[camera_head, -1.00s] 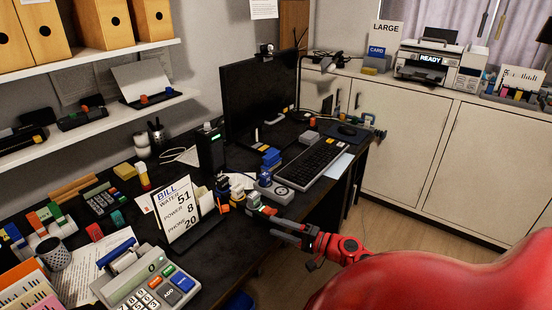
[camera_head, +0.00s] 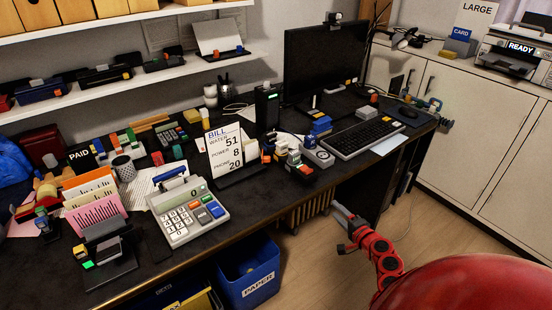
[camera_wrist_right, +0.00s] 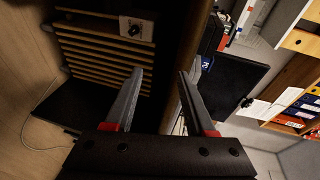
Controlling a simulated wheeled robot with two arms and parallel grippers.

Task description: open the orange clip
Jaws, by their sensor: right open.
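I cannot tell for certain which thing is the orange clip. A small orange-red piece (camera_head: 239,49) sits on a dark device with an upright paper on the lower wall shelf. Another small orange piece (camera_head: 267,148) is on the desk beside the bill sheet (camera_head: 224,150). My right gripper (camera_head: 343,222) is in front of the desk's front edge, over the floor, apart from both. In the right wrist view its two fingers (camera_wrist_right: 161,75) are spread with nothing between them. My left gripper is not in view.
The dark desk (camera_head: 270,205) is crowded with a calculator (camera_head: 187,209), trays and a keyboard (camera_head: 362,138). A blue paper bin (camera_head: 249,277) stands below it. A ribbed radiator (camera_head: 310,211) is under the desk, also in the right wrist view (camera_wrist_right: 100,50). White cabinets (camera_head: 470,120) line the right.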

